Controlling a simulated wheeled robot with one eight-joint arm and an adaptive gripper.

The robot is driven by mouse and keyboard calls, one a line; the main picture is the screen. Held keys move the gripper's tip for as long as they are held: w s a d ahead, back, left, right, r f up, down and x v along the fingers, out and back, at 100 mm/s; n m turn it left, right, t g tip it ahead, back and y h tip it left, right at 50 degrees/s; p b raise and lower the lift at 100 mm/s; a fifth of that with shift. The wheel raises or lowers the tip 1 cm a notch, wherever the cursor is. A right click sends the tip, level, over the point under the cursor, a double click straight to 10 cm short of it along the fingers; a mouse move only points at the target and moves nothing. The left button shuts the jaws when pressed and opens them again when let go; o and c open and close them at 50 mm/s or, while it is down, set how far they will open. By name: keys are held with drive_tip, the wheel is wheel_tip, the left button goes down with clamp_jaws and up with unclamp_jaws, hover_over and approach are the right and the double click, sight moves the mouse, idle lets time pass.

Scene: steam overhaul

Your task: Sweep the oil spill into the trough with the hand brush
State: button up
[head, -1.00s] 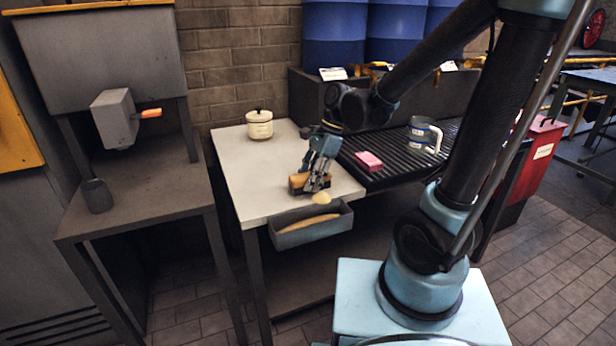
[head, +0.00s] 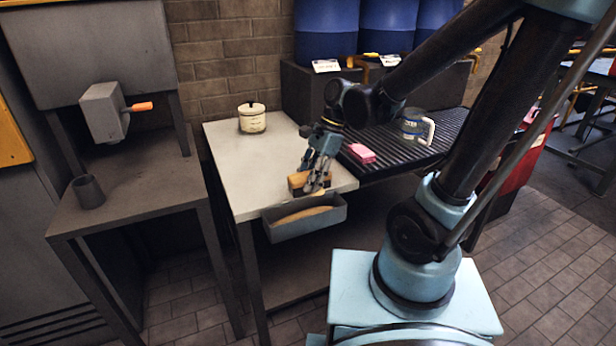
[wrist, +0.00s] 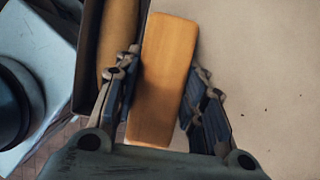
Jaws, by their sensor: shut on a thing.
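The hand brush (head: 298,181) is a wooden block on the table top at its front edge, just behind the trough. My gripper (head: 316,182) is shut on it; in the wrist view the brush's orange-brown back (wrist: 164,75) lies between the two fingers. Its bristles are hidden underneath. The grey trough (head: 283,231) hangs at the table's front edge. A tan mass, which looks like the oil spill (head: 303,215), lies inside it. It also shows in the wrist view (wrist: 118,45) left of the brush. Only small dark specks show on the table top there.
The pale table (head: 235,160) carries a cream lidded pot (head: 252,118) at the back. A pink block (head: 361,153) and a grey mug (head: 411,125) stand on the ribbed black surface to the right. A grey bench (head: 130,190) with a dark cup (head: 89,191) stands left.

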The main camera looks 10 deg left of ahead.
drive_tip(key=shift+s+d, duration=0.15)
drive_tip(key=shift+s, duration=0.05)
drive_tip(key=shift+r, duration=3.45)
